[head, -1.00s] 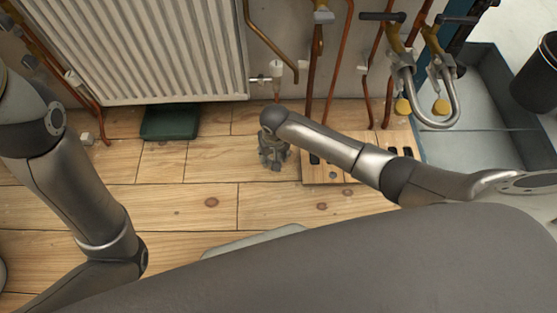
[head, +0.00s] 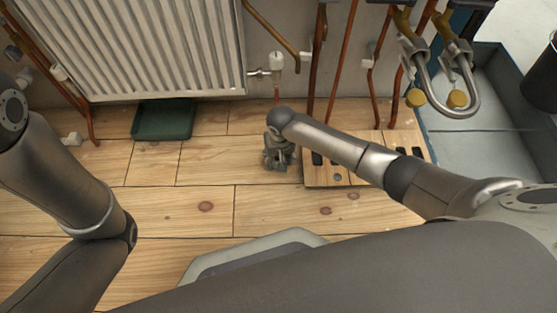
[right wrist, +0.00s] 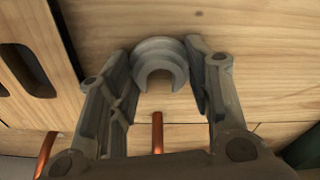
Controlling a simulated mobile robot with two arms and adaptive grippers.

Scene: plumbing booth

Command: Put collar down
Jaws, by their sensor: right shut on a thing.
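The collar (right wrist: 160,62) is a grey C-shaped ring with a stepped rim, seen in the right wrist view between the fingertips of my right gripper (right wrist: 158,75). The gripper is shut on it. In the head view my right gripper (head: 278,158) points down at the wooden floor, just left of the slotted wooden board (head: 345,178). The collar cannot be made out in the head view. I cannot tell whether it touches the floor. My left arm enters at the left, but its gripper is out of view.
A white radiator (head: 165,50) stands at the back with a dark green tray (head: 163,120) below it. Copper pipes (head: 335,70) run along the wall. A U-shaped pipe with valves (head: 445,105) hangs at the right over a grey tray (head: 470,145). Floorboards left of the gripper are clear.

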